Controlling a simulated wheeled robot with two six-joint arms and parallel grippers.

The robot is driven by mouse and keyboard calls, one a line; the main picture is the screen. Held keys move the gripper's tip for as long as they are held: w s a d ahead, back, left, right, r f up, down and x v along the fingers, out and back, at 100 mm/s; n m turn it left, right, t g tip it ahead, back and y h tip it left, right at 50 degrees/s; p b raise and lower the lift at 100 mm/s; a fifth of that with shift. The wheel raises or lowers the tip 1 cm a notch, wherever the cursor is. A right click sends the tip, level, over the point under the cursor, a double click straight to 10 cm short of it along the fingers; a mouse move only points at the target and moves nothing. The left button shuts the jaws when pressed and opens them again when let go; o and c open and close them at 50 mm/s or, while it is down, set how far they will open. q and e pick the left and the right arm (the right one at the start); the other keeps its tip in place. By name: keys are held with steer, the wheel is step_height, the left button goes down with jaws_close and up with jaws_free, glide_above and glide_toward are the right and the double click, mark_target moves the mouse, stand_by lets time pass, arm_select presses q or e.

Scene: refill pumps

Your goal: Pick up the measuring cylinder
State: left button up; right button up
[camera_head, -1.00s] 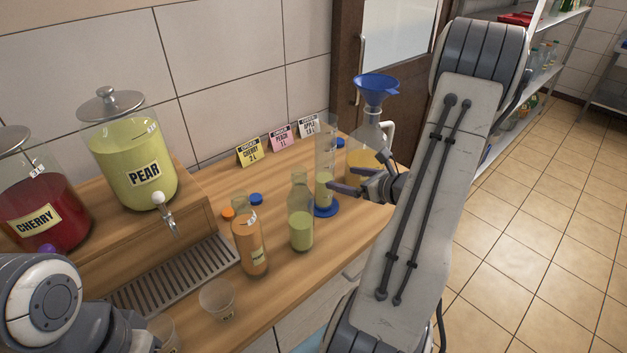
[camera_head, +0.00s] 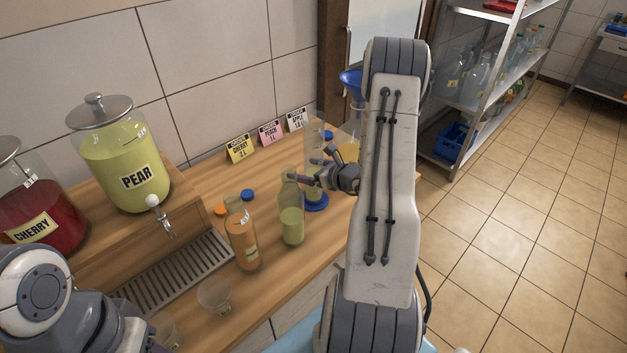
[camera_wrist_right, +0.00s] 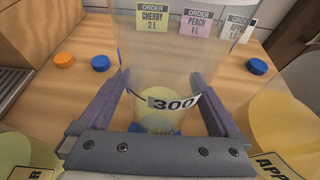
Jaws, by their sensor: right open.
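The measuring cylinder (camera_head: 314,139) is a tall clear vessel with a blue round foot (camera_head: 316,204). It stands upright on the wooden counter with a little yellow-green liquid at the bottom. My right gripper (camera_head: 312,164) is open at the cylinder, its fingers at mid-height. In the right wrist view the cylinder (camera_wrist_right: 165,55), with a "300" mark, stands between the two spread fingers of the gripper (camera_wrist_right: 156,84). I cannot tell whether a finger touches it. My left arm shows at the lower left of the head view, but its gripper is not visible.
A half-full green bottle (camera_head: 292,226) and an orange bottle (camera_head: 241,240) stand left of the cylinder. A jug with a blue funnel (camera_head: 350,83) stands behind my right arm. Order cards (camera_head: 270,133) line the wall. A clear cup (camera_head: 214,297) stands near the front edge.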

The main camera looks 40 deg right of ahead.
steer(key=c, duration=1.5)
jaws_close()
steer(key=shift+r, duration=0.15)
